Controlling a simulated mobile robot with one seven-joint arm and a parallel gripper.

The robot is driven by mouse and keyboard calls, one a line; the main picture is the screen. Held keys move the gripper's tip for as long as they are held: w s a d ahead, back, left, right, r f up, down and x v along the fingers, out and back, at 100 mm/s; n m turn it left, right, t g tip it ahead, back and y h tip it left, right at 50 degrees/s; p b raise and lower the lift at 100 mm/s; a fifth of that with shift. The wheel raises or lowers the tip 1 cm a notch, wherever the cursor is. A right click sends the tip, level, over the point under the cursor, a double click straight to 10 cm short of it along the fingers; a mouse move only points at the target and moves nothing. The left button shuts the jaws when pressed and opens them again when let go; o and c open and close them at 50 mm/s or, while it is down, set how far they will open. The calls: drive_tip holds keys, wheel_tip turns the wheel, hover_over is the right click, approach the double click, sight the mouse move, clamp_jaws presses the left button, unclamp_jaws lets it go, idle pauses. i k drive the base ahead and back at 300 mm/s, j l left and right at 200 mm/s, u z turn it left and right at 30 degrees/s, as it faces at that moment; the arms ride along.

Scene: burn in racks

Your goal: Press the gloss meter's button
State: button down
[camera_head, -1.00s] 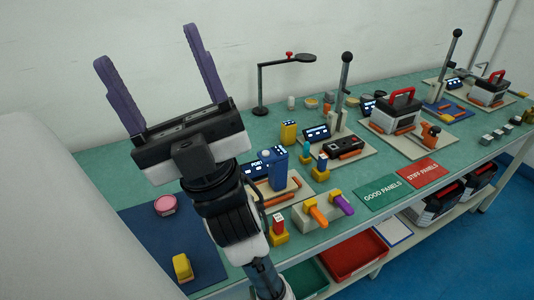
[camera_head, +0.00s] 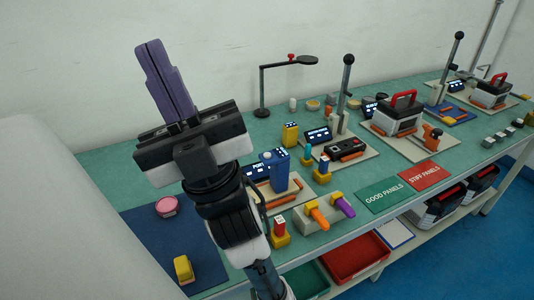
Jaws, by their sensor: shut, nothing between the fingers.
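My gripper (camera_head: 151,48) is raised at the left, its purple fingers together, pointing up and empty. It is well above the bench and apart from everything on it. No readable label marks the gloss meter, so I cannot tell for sure which device it is. Candidates are a blue device (camera_head: 275,168) on a pale board right of my wrist, a yellow device with a small display (camera_head: 290,134) behind it, and a black device (camera_head: 345,148) on another board. A button cannot be made out clearly on any of them. My arm partly hides the blue device's board.
The green bench (camera_head: 340,204) is crowded along its middle and back. A black lamp-like stand (camera_head: 262,85) and an upright lever (camera_head: 345,90) rise at the back. A dark blue mat (camera_head: 150,235) at the left bears a pink round thing (camera_head: 167,206) and a yellow block (camera_head: 183,268).

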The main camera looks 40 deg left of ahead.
sight(279, 164)
drive_tip(key=i+l, duration=0.2)
drive_tip(key=l, duration=0.15)
drive_tip(key=i+l, duration=0.45)
drive_tip(key=l, duration=0.25)
drive_tip(key=u, duration=2.7)
